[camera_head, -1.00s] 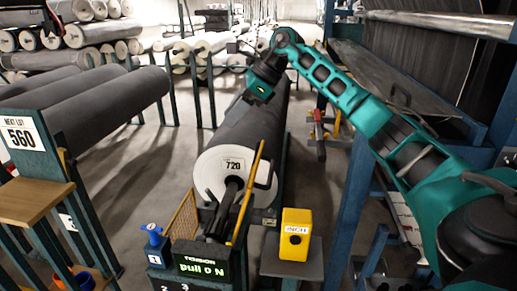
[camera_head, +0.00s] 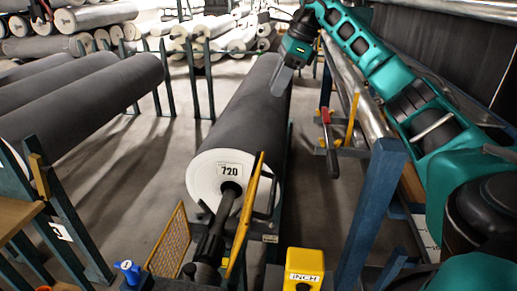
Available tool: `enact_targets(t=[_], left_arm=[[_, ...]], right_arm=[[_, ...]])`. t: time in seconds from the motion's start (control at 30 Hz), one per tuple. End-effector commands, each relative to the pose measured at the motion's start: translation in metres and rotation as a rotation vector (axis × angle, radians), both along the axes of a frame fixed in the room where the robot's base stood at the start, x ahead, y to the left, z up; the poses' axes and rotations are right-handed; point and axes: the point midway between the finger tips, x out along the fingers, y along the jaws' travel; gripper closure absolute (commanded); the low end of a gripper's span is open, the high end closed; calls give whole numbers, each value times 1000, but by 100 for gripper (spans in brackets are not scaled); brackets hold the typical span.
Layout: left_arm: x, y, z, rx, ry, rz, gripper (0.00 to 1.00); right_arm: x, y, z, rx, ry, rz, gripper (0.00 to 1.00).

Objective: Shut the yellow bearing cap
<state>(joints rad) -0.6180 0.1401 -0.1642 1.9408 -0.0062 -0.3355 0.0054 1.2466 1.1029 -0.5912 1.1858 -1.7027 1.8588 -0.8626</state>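A long yellow bar (camera_head: 245,216) stands tilted beside the dark shaft (camera_head: 222,215) at the near end of the grey roll marked 720 (camera_head: 246,104). It looks like the raised bearing cap, but I cannot tell for sure. Another yellow upright piece (camera_head: 352,119) stands right of the roll, beside a red-handled lever (camera_head: 327,135). My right gripper (camera_head: 281,80) is over the far part of the roll, well beyond the tilted yellow bar. Its grey fingers overlap in this view, so their opening does not show. My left gripper is not in view.
A yellow box marked INCH (camera_head: 304,267) stands at the bottom, with a blue knob (camera_head: 128,270) to its left. A yellow mesh panel (camera_head: 169,241) stands left of the shaft. A blue post (camera_head: 372,205) rises at the right. More grey rolls (camera_head: 85,110) lie on the left.

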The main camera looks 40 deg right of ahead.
Motion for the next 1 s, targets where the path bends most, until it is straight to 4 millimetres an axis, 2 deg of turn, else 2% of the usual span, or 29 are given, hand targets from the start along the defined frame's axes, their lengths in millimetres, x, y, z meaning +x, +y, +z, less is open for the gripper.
enact_targets(t=[0.03, 0.3, 0.4, 0.73, 1.0], left_arm=[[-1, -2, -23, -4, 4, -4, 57], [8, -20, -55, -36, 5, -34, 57], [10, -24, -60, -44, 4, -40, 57], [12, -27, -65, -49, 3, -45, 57], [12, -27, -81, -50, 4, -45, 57]], right_arm=[[0, 0, -27, 0, 3, 1, 68], [0, 0, -83, 0, 0, 0, 68], [0, 0, -95, 0, 0, 0, 68], [4, 4, -115, 0, 2, 2, 68], [18, 19, -166, 1, 4, 1, 68]])
